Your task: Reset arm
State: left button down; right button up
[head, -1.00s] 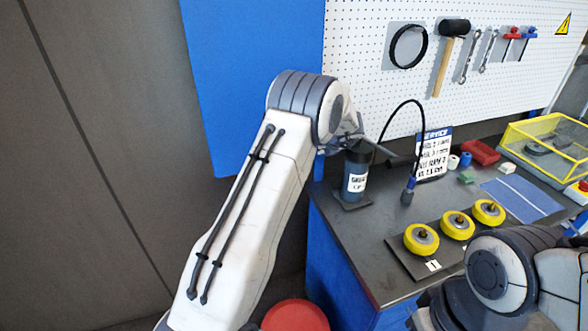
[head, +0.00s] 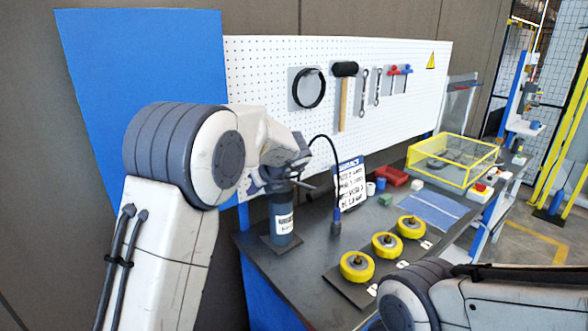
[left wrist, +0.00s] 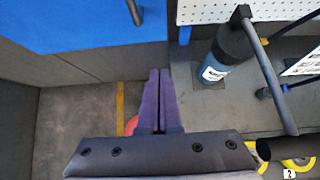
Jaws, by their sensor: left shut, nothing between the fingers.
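My left gripper (left wrist: 160,74) is shut and empty; its two purple fingers lie side by side in the left wrist view. In the head view my left gripper (head: 302,166) is small and partly hidden by its own wrist, in front of the pegboard and around the top of a dark bottle (head: 282,222). I cannot tell the gap between them there. In the left wrist view the bottle (left wrist: 222,58) stands to the right of the fingers, apart from them. My right arm reaches in at the lower right of the head view; its gripper is not in view.
Three yellow coils (head: 386,245) sit in a row on a dark board on the bench (head: 290,280). A black hose (head: 334,160) arches beside the bottle. A sign (head: 351,184), red tray (head: 392,177) and yellow-framed box (head: 455,158) stand behind. The pegboard (head: 260,90) holds tools.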

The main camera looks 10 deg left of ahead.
pick_arm(q)
jog(key=s+d+f+m+t+h, duration=0.2)
jog(key=s+d+m+h, duration=0.15)
jog(key=m, duration=1.15)
jog(key=s+d+f+m+t+h, duration=0.1)
jog(key=s+d+m+t+h, duration=0.2)
jog(key=m, duration=1.2)
jog(key=s+a+f+m+g, duration=0.1)
jog(key=s+f+m+g, duration=0.35)
jog(key=s+m, duration=0.5)
jog(key=s+a+f+m+g, duration=0.1)
jog(key=s+f+m+g, duration=0.5)
jog(key=s, duration=0.6)
jog(key=s+d+r+m+h+b, duration=0.1)
jog(key=s+d+r+m+b, duration=0.2)
jog(key=s+d+m, duration=0.4)
jog(key=s+d, duration=0.6)
jog(key=d, duration=0.1)
jog(key=shift+b, duration=0.3)
jog(key=shift+s+r+m, duration=0.1)
jog(key=shift+m, duration=0.15)
